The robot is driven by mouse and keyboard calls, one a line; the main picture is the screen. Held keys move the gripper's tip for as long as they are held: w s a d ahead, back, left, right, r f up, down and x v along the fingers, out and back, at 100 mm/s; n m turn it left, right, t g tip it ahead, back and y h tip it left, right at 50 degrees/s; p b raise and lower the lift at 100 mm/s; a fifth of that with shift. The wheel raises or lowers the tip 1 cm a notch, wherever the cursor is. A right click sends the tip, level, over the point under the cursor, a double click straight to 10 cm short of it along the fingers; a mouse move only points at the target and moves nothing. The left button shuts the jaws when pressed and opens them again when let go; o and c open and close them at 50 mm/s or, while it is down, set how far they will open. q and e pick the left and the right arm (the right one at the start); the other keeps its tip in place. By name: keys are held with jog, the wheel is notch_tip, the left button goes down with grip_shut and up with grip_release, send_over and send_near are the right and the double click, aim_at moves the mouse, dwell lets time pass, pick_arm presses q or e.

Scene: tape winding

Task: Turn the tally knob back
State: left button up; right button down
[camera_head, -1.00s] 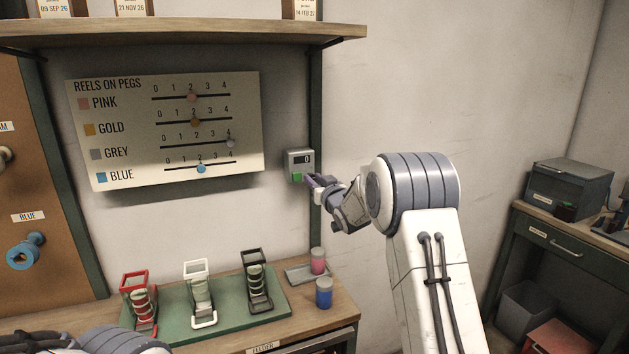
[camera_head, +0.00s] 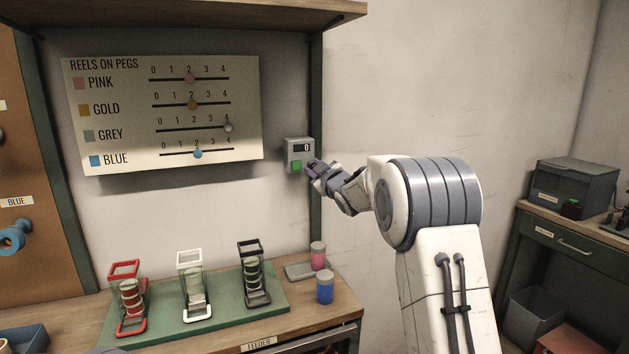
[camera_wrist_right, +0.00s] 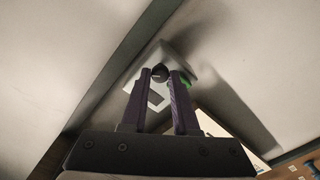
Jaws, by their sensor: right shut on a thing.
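The tally box (camera_head: 299,154) is a small grey unit on the wall beside the dark green post. Its display reads 0, and a green button (camera_head: 296,166) sits below it. My right gripper (camera_head: 313,169) is at the box's right side. In the right wrist view, the purple fingers of my right gripper (camera_wrist_right: 162,88) are on either side of a small black knob (camera_wrist_right: 160,71) on the box (camera_wrist_right: 174,62). They are shut on it. The head view hides the knob behind the gripper. My left gripper is not in view.
A reel chart (camera_head: 160,115) hangs to the left. Below, a green mat (camera_head: 222,304) holds red, white and black stands with reels. A pink jar (camera_head: 318,256) and a blue jar (camera_head: 325,287) stand at the bench's right end. A shelf (camera_head: 190,18) overhangs above.

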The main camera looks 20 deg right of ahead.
jog(key=n+b, duration=0.4)
jog(key=n, duration=0.1)
jog(key=shift+f+n+b, duration=0.2)
jog(key=shift+n+b, duration=0.1)
jog(key=n+b, duration=0.3)
jog(key=n, duration=0.1)
jog(key=shift+a+r+n, duration=0.1)
jog(key=shift+n, duration=0.3)
jog(key=c, duration=0.7)
grip_release()
